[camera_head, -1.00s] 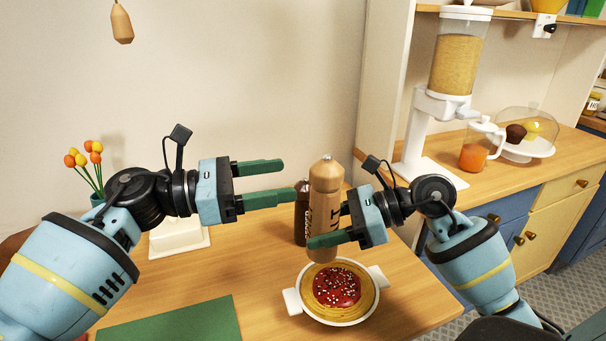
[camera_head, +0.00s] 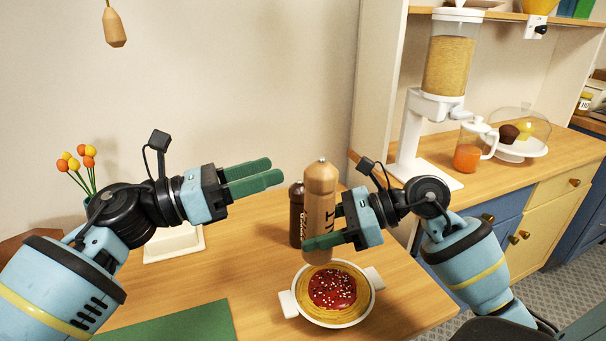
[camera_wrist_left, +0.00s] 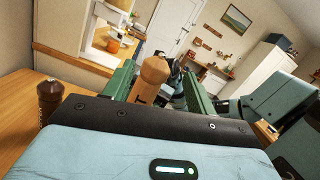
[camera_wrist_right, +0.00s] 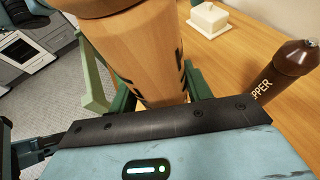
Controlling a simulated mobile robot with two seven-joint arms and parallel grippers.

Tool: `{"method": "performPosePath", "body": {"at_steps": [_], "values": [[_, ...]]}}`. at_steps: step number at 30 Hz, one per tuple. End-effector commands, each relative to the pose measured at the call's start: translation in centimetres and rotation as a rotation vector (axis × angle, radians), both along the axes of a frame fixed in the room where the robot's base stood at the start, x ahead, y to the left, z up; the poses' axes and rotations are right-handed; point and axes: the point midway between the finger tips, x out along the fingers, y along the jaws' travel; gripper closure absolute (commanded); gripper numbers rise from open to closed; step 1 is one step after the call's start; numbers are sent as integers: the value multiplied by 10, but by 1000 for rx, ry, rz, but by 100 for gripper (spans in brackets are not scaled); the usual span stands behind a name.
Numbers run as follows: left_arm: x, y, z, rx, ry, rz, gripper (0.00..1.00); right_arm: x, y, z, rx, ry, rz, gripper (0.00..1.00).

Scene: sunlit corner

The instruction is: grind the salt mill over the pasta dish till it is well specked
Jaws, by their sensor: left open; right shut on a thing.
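The salt mill (camera_head: 320,188) is a tall light-wood mill with dark lettering, upright above the far rim of the pasta dish. My right gripper (camera_head: 325,240) is shut on its lower body; the mill fills the right wrist view (camera_wrist_right: 150,60). The pasta dish (camera_head: 284,302) is white with two handles and holds pasta with red sauce (camera_head: 332,287), which bears several white specks. My left gripper (camera_head: 262,176) is open and empty, left of the mill's upper part. In the left wrist view the mill's top (camera_wrist_left: 153,72) shows between the fingers, beyond them.
A dark brown pepper mill (camera_head: 297,215) stands just behind and left of the salt mill. A white butter dish (camera_head: 175,243) is at the back left, and a green mat (camera_head: 175,322) lies in front. A dispenser (camera_head: 447,65) and jug (camera_head: 468,150) stand on the right counter.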

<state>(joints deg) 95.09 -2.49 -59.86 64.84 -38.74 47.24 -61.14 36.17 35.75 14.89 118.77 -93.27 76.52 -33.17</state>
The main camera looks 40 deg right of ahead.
Motion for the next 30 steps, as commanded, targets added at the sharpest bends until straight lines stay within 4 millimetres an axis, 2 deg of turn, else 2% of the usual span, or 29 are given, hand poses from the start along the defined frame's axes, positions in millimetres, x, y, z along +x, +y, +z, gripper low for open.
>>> {"method": "performPosePath", "body": {"at_steps": [6, 15, 23, 30], "values": [[-16, -24, 23, -93, 421, 65, 43, 0, 0, 1, 1, -2, -1, 81], [-34, -35, 43, -225, 1055, 82, 43, 0, 0, 1, 1, -2, -1, 81], [-50, -32, 42, -338, 1625, 51, 43, 0, 0, 1, 1, -2, -1, 81], [-72, -23, 23, -445, 2153, 13, 43, 0, 0, 1, 1, -2, -1, 81]]}}
